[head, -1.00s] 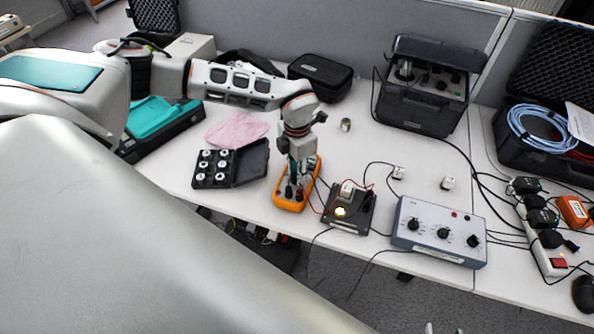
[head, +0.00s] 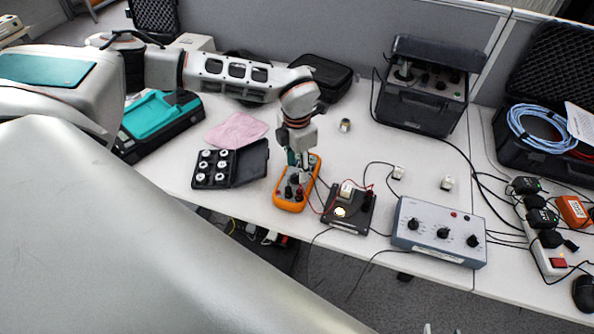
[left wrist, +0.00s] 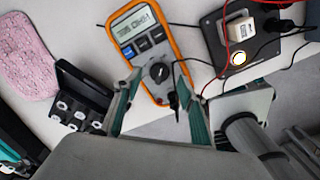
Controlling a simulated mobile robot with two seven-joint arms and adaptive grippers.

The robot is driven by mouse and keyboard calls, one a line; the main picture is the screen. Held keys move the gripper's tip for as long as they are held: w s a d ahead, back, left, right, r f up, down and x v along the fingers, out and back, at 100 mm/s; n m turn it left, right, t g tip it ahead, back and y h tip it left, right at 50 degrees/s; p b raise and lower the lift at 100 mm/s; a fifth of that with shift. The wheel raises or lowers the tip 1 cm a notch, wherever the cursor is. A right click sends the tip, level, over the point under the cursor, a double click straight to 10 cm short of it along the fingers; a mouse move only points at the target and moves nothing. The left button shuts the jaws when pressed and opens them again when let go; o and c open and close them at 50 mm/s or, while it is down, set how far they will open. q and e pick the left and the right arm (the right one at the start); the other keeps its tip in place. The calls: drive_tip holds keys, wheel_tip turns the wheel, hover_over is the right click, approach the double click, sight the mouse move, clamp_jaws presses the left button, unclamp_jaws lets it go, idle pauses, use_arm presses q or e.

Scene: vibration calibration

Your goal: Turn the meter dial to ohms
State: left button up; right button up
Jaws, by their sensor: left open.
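The orange multimeter (head: 290,204) lies on the bench, and its lit screen shows in the left wrist view (left wrist: 135,22). Its round black dial (left wrist: 159,72) sits below the buttons; the marking it points at is too small to read. My left gripper (head: 299,166) is above the meter in the head view. In the left wrist view my left gripper (left wrist: 160,84) is open, its green-lined fingers on either side of the dial, with nothing between them. Leads plug in at the meter's lower end. Small tips at the head view's bottom edge may be my right gripper.
A black box with a lit lamp (head: 340,212) and wires stands right of the meter. A grey box with knobs (head: 438,232) is further right. A black case of several metal pieces (head: 213,168) and a pink cloth (head: 237,130) are left. Bench behind the meter is mostly clear.

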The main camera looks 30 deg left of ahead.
sight(297, 175)
use_arm(q)
wheel_tip(297, 175, up, 9)
drive_tip(key=shift+r, duration=0.15)
drive_tip(key=shift+s, duration=0.1)
idle(0.6)
